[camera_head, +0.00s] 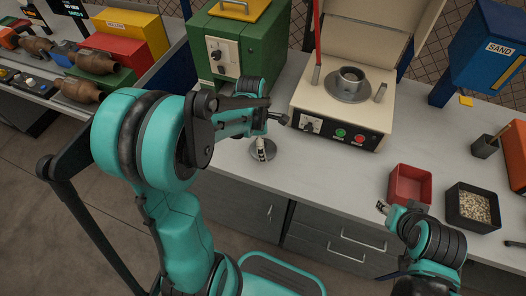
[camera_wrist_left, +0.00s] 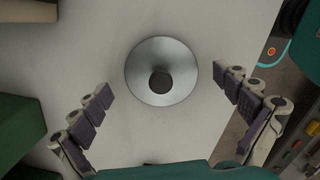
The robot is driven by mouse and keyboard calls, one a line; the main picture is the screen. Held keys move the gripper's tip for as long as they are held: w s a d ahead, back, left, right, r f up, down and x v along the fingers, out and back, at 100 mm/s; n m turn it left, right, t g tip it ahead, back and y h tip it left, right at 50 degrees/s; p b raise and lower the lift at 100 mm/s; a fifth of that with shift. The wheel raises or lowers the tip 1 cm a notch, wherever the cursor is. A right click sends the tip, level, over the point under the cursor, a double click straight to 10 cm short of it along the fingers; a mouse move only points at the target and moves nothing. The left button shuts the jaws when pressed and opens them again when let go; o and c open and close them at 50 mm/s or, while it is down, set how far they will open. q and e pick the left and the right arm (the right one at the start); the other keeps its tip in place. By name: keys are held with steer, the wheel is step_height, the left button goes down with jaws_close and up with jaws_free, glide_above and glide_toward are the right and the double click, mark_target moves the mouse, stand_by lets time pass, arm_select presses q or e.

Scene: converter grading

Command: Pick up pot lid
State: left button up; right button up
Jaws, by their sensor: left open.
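The pot lid is a round grey metal disc (camera_head: 270,155) with a dark knob, lying flat on the grey worktop near its front edge. It also shows in the left wrist view (camera_wrist_left: 145,60), with its knob facing the camera. My left gripper (camera_wrist_left: 170,88) is open above the lid, with one finger to each side and neither touching it. In the head view the left gripper (camera_head: 272,133) partly hides the lid. My right gripper (camera_head: 384,208) is at the worktop's front edge, left of a red tray; whether it is open is unclear.
A cream machine (camera_head: 335,128) with a round metal fitting stands behind the lid, and a green machine (camera_head: 225,60) stands at back left. A red tray (camera_head: 410,172) and a black tray of pale granules (camera_head: 470,222) are at right. Worktop between lid and red tray is clear.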

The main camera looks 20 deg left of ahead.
arm_select(q)
steer(key=shift+f, duration=0.15)
steer(key=shift+c, duration=0.6)
steer(key=c, duration=1)
steer(key=shift+s+d, duration=0.1)
steer(key=c, duration=0.5)
steer(key=shift+s, duration=0.1)
steer(key=shift+c, duration=0.7)
